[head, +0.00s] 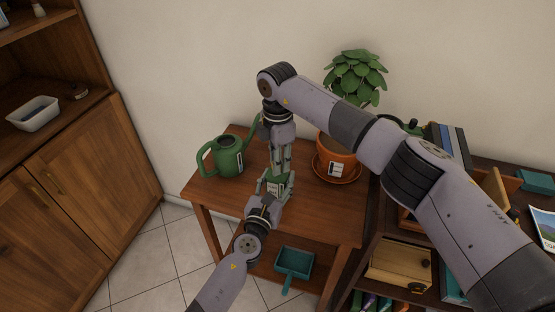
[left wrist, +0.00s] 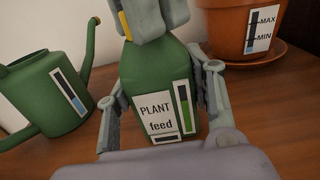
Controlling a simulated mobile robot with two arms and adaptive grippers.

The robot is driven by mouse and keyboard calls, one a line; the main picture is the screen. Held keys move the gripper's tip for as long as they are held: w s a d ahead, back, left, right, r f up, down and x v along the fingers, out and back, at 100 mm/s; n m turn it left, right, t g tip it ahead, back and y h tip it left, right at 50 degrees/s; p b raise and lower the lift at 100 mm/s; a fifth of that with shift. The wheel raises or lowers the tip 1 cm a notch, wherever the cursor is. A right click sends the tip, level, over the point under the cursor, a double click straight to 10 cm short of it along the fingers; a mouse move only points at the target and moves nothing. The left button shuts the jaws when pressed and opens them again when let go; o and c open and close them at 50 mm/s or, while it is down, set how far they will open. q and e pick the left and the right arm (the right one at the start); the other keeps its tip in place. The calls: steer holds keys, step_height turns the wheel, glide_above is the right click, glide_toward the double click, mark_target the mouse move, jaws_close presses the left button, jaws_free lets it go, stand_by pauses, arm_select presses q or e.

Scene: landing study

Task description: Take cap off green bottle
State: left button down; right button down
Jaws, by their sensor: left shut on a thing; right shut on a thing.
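The green bottle (head: 277,188) stands upright on the small wooden table. In the left wrist view the bottle (left wrist: 158,95) shows a white label reading "PLANT feed". My left gripper (head: 275,184) is shut on the bottle's body, with its fingers on both sides (left wrist: 165,100). My right gripper (head: 281,167) comes down from above and is shut on the cap at the bottle's top. Its fingers (left wrist: 150,22) hide most of the cap; a yellow strip shows beside them.
A green watering can (head: 228,157) stands left of the bottle. An orange pot (head: 336,158) with a leafy plant stands on a saucer (head: 338,177) behind right. A teal dustpan (head: 294,262) lies on the lower shelf. The table (head: 320,217) is bare at front right.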

steer(key=n, duration=1.4)
steer(key=shift+n, duration=0.3)
steer(key=n, duration=0.8)
steer(key=shift+n, duration=0.3)
steer(key=n, duration=0.4)
steer(key=shift+r, duration=0.1)
steer(key=n, duration=0.4)
steer(key=shift+n, duration=0.3)
steer(key=n, duration=0.4)
